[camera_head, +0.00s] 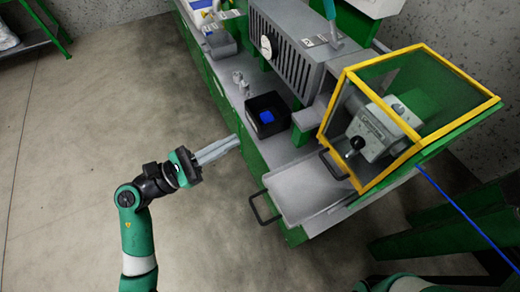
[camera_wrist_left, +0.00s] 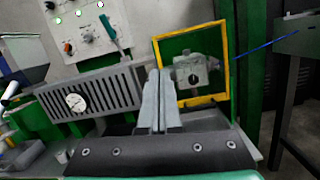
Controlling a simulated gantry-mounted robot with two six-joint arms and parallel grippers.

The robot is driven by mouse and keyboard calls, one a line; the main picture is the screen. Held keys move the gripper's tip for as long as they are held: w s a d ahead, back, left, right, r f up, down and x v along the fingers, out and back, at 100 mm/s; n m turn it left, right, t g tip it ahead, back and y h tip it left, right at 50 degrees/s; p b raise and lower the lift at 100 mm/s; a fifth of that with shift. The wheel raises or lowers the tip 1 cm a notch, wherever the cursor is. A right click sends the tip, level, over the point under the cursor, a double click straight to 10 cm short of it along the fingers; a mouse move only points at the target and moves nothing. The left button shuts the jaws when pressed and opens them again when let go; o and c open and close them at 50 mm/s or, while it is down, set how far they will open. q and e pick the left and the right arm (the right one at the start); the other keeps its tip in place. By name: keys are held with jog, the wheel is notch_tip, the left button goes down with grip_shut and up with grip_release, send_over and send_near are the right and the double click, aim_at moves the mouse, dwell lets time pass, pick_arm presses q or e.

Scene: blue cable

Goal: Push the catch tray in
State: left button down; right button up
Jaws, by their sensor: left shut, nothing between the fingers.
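The catch tray (camera_head: 305,188) is a light grey, shallow tray at the bench's front in the head view. It sticks out from below the yellow-framed guard. A dark loop handle (camera_head: 256,213) is at its near left end. My left gripper (camera_head: 238,141) is shut and empty, up and to the left of the tray, apart from it. Its closed fingers also show in the left wrist view (camera_wrist_left: 155,74), pointing toward the machine. In that view the fingers and gripper body hide much of the bench. My right gripper is out of view.
The yellow-framed guard (camera_head: 351,72) with a dark handle covers a grey machine (camera_head: 382,131). A black bin (camera_head: 252,113) holding something blue stands on the green bench. A blue cable (camera_head: 460,211) runs at the right. The floor (camera_head: 80,150) at left is clear.

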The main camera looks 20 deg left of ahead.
pick_arm(q)
notch_tip(320, 180, down, 13)
jog(key=s+a+g+y+b, duration=0.1)
jog(key=s+a+g+y, duration=0.1)
jog(key=n+g+y+b, duration=0.1)
jog(key=g+y+b, duration=0.1)
send_near(268, 188)
jog(key=b+x, duration=0.2)
jog(key=b, duration=0.1)
jog(key=f+b+x, duration=0.1)
jog(key=b+x, duration=0.1)
jog(key=x, duration=0.1)
jog(key=shift+w+d+b, duration=0.1)
jog(key=shift+w+b, duration=0.05)
jog(key=shift+b, duration=0.25)
jog(key=shift+w+d, duration=0.35)
jog(key=shift+r, duration=0.1)
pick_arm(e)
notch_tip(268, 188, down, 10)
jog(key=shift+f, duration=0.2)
pick_arm(q)
jog(key=shift+d, duration=0.1)
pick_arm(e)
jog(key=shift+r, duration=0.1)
